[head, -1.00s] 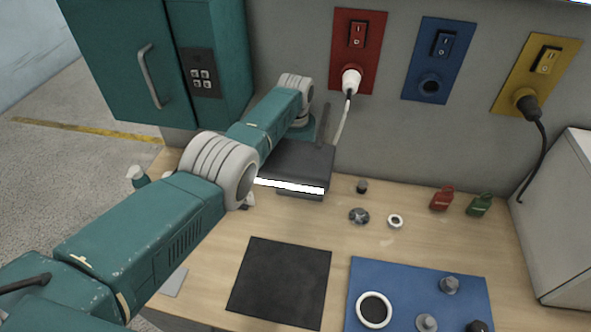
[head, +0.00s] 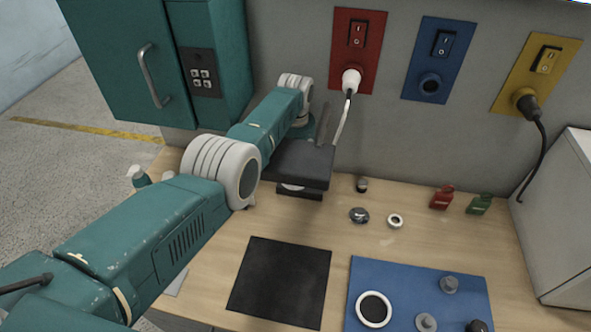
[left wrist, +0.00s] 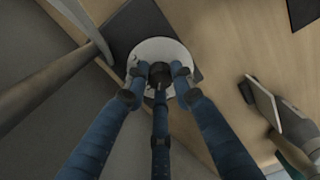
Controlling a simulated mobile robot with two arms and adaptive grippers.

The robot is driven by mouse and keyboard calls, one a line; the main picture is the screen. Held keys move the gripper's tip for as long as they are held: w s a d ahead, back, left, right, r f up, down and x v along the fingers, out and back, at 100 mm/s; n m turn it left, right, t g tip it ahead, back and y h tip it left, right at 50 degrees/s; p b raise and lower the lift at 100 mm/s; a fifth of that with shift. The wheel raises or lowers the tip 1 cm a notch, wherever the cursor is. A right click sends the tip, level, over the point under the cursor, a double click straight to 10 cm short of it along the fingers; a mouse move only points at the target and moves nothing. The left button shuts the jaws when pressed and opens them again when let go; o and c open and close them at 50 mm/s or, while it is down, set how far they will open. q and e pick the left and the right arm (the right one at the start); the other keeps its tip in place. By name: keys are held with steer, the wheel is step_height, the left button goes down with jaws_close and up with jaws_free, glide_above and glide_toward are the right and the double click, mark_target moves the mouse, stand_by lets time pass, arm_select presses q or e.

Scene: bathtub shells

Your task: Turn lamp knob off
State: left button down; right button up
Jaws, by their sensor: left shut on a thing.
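The black desk lamp (head: 301,163) stands at the back of the wooden workbench, below the red wall panel. Its front strip is dark. In the left wrist view, a small dark knob (left wrist: 160,72) sits on a round pale base (left wrist: 150,50). The blue fingers of my left gripper (left wrist: 157,88) are closed in around the knob and touch it. In the head view, my left gripper is hidden behind my arm and the lamp. My right gripper is in neither view.
A black mat (head: 281,283) and a blue mat (head: 415,270) with round metal parts lie in front. A red bottle (head: 441,198) and a green bottle (head: 479,204) stand at right. A white plug (head: 351,80) is in the red panel.

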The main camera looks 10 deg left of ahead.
arm_select(q)
steer(key=shift+w+r+n, duration=0.15)
steer(key=shift+w+n, duration=0.05)
steer(key=shift+n, duration=1.1)
steer(key=c, duration=1.6)
jaws_free()
steer(key=shift+c, duration=0.2)
steer(key=shift+o, duration=0.9)
steer(key=shift+s, duration=0.15)
